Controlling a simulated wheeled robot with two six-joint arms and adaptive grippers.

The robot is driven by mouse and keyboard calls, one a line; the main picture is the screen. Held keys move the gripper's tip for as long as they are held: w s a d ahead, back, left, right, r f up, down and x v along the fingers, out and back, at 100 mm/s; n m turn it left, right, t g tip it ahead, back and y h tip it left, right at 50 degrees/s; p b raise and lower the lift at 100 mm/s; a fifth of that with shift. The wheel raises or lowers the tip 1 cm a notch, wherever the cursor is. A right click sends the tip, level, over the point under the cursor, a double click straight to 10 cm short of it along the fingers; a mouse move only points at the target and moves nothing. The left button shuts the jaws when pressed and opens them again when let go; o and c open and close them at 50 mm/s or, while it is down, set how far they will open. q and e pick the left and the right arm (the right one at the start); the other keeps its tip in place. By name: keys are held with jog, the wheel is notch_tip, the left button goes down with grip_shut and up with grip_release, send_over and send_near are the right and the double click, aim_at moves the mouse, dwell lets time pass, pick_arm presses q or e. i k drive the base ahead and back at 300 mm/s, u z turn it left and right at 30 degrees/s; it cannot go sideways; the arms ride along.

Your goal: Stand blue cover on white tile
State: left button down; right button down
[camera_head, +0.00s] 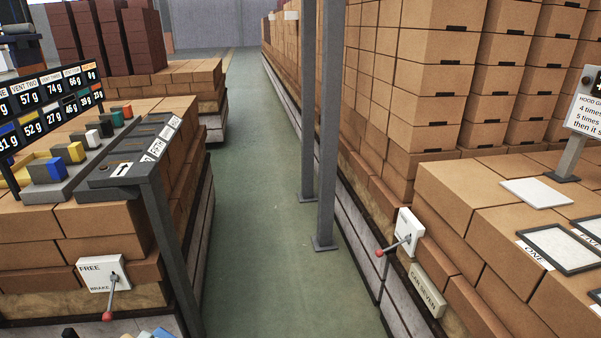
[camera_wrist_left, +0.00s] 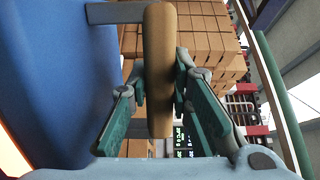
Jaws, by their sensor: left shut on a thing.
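My left gripper (camera_wrist_left: 159,88) is shut on a tan bar with rounded ends (camera_wrist_left: 158,45) in the left wrist view. The bar stands upright between the green-padded fingers. In the head view, a blue block (camera_head: 57,170), possibly the blue cover, sits at the near end of a grey rack on the left brick stack. A blank white tile (camera_head: 537,192) lies flat on the right brick stack. Neither the blue block nor the tile has a gripper at it. My right gripper is not in view.
A yellow block (camera_head: 76,152) and other coloured blocks line the rack, below a display board (camera_head: 45,90) with gram readings. Framed panels (camera_head: 558,248) lie near the tile. Grey posts (camera_head: 326,130) stand beside the open green aisle (camera_head: 260,200). Levered boxes (camera_head: 103,274) (camera_head: 410,231) project from both stacks.

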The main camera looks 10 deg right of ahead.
aim_at(536, 190)
jog(key=i, duration=2.05)
jog(key=z, duration=3.55)
